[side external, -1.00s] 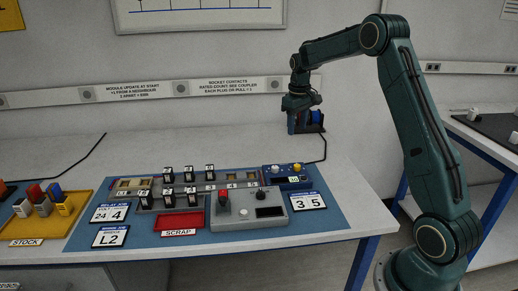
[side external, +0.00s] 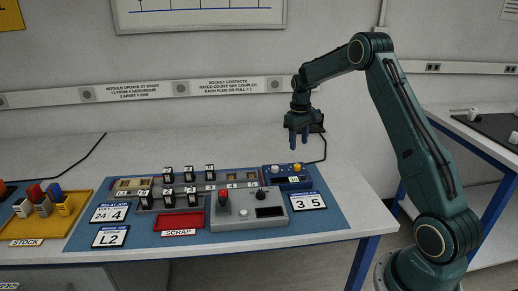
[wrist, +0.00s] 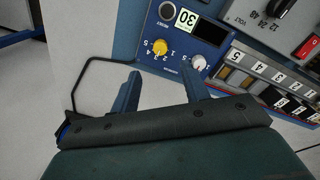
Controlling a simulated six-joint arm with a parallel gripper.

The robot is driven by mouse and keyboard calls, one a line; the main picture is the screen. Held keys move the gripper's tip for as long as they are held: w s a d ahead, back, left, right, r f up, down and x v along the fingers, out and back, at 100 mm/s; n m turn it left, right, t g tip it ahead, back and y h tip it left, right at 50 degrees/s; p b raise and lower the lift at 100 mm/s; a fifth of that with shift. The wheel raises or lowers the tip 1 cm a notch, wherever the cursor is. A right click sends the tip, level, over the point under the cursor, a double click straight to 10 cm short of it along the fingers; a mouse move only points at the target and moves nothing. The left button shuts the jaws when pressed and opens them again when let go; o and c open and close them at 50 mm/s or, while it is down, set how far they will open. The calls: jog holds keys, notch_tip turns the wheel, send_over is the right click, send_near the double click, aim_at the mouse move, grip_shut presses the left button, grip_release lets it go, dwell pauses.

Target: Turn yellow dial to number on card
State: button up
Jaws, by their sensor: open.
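The yellow dial (side external: 297,167) sits on the top right of a blue box (side external: 284,184); it also shows in the wrist view (wrist: 160,47) with small numbers around it. Its pointer is too small to read surely. A white dial (wrist: 198,62) sits beside it. The box carries a small plate reading 30 (wrist: 187,18). A card (side external: 309,201) reading 3 5 lies at the right end of the blue mat; its heading is unreadable. My gripper (side external: 298,143) is open and empty, fingers down, above and behind the dial. In the wrist view my fingertips (wrist: 160,76) are short of the dial, not touching it.
A grey control box (side external: 250,221) with a red switch stands in front of the blue box. A module rack (side external: 215,186) lies left, with a red scrap tray (side external: 193,221) and yellow stock tray (side external: 74,215). A cable (wrist: 90,63) runs beside the blue box.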

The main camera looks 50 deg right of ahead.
aim_at(298, 165)
jog(key=f, duration=0.9)
jog(key=shift+s+d+f, duration=0.1)
jog(key=shift+d+f, duration=0.1)
jog(key=shift+f, duration=0.15)
jog(key=c, duration=1)
